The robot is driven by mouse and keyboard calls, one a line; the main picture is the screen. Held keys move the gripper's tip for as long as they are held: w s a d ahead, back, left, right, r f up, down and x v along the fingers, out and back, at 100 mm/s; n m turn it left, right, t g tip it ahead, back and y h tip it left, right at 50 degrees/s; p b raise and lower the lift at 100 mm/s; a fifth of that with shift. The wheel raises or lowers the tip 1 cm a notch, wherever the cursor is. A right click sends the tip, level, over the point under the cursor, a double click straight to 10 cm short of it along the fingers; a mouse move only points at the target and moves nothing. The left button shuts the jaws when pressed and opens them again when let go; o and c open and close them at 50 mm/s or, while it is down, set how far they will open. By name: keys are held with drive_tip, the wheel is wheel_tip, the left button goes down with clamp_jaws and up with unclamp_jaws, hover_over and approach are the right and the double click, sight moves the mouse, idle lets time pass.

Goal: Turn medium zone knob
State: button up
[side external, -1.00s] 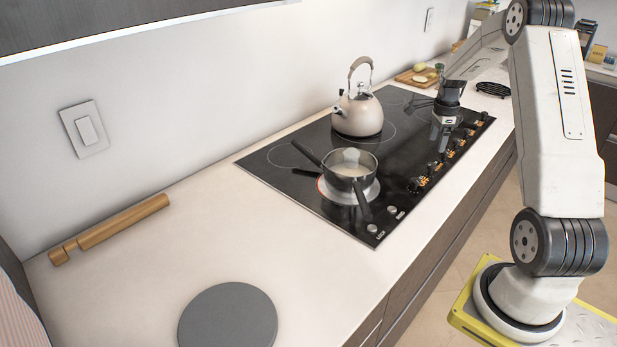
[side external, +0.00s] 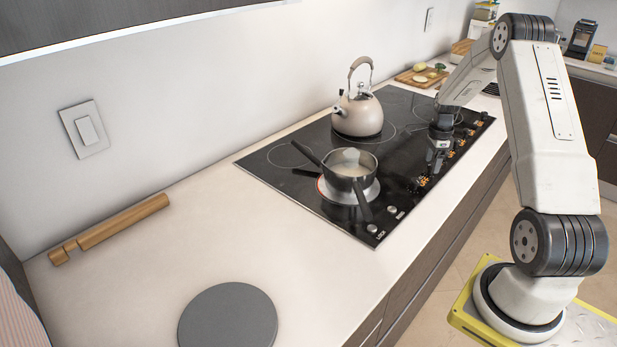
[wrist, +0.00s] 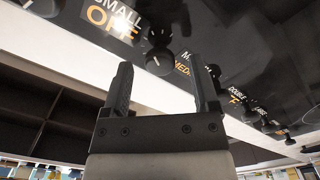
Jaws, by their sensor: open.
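Black knobs line the right edge of the black cooktop (side external: 290,188) in the side view. In the wrist view, a round black knob (wrist: 157,61) with a white mark appears between my two fingers, beside a partly hidden label starting "M" with orange "MED" (wrist: 184,69) below. My gripper (side external: 434,168) points down over the knob row in the side view. Its fingers (wrist: 160,64) are spread apart and empty in the wrist view. I cannot tell whether either finger touches the knob.
A steel-and-black saucepan (side external: 348,173) sits on the near burner, its handle toward the front. A beige kettle (side external: 358,117) stands behind. Another knob (wrist: 215,72) lies close beside my right finger.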

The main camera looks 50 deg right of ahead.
drive_tip(key=shift+f, duration=0.35)
drive_tip(key=shift+c, duration=0.2)
clamp_jaws()
